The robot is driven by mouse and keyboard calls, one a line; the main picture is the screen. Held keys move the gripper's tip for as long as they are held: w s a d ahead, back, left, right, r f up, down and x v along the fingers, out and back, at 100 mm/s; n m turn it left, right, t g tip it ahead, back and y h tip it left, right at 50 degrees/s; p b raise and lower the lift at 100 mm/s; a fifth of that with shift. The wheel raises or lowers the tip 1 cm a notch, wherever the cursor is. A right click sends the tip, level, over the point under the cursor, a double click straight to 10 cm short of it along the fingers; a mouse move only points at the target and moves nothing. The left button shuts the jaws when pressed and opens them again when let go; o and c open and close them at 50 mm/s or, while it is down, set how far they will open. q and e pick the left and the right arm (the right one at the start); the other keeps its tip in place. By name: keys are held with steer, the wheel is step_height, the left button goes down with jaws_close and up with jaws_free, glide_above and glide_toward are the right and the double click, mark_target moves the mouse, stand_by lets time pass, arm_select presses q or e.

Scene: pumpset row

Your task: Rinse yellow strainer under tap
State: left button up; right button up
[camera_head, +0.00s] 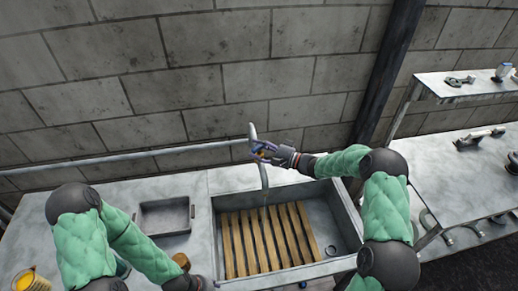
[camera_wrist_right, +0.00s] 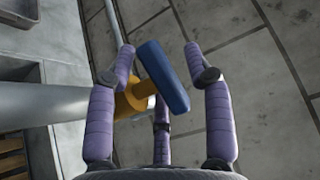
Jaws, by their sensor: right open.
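The tap (camera_head: 262,172) is a grey pipe that rises and bends over the sink (camera_head: 345,222). Its blue handle (camera_wrist_right: 162,77) and yellow valve body (camera_wrist_right: 130,101) show in the right wrist view. My right gripper (camera_head: 264,151) is open around the blue handle, with fingers on both sides; I cannot tell whether they touch it. No clear water stream shows. My left gripper (camera_head: 203,284) is low at the sink's left front corner, cut by the frame's bottom edge; its fingers are hidden. A yellow round thing (camera_head: 35,281) at the bottom left may be the strainer; this is unclear.
Wooden slats (camera_head: 240,245) cover much of the sink floor. A shallow grey tray (camera_head: 165,216) is on the counter left of the sink. A small brown thing (camera_head: 181,261) is by my left arm. A metal bench (camera_head: 450,175) with tools stands at right. A block wall is behind.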

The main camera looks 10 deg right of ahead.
steer(key=v, duration=1.2)
steer(key=shift+o, duration=0.2)
stand_by(0.8)
